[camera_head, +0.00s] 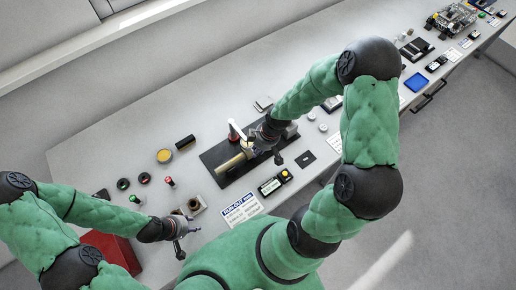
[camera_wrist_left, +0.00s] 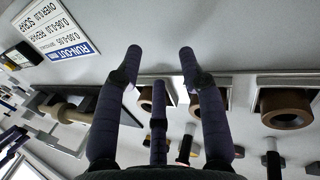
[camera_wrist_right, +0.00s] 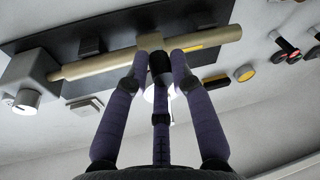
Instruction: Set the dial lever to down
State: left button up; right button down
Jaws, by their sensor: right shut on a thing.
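My right gripper (camera_head: 256,146) is over the black plate (camera_head: 216,158), at a pale dial with a white lever (camera_head: 237,128). In the right wrist view the fingers (camera_wrist_right: 160,55) are drawn together, and a bright white part (camera_wrist_right: 150,95) shows behind them. The fingers hide most of the dial and where they grip. A cream shaft (camera_wrist_right: 110,65) lies along the plate, also seen in the head view (camera_head: 230,163). My left gripper (camera_head: 180,228) is open and empty near a brown ring on a pale block (camera_head: 194,206); its fingers (camera_wrist_left: 160,65) are spread apart.
A grey block (camera_wrist_right: 35,75) stands at one end of the shaft. A run-out sign (camera_head: 240,210), a yellow-button box (camera_head: 285,176) and a red bin (camera_head: 112,250) line the front. A yellow disc (camera_head: 164,156) and black cylinder (camera_head: 185,142) lie left. Bare bench (camera_head: 100,145) is free at back left.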

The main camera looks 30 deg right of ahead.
jog(key=shift+s+a+f, duration=0.25)
jog(key=shift+s+f, duration=0.05)
jog(key=shift+s, duration=0.1)
jog(key=c, duration=1.1)
grip_release()
jog(key=shift+w, duration=0.15)
jog(key=shift+d+r, duration=0.1)
jog(key=shift+r, duration=0.05)
jog(key=shift+w+d+r, duration=0.1)
jog(key=shift+d+r, duration=0.05)
jog(key=shift+r, duration=0.35)
jog(key=v, duration=1.1)
jog(key=shift+f, duration=0.1)
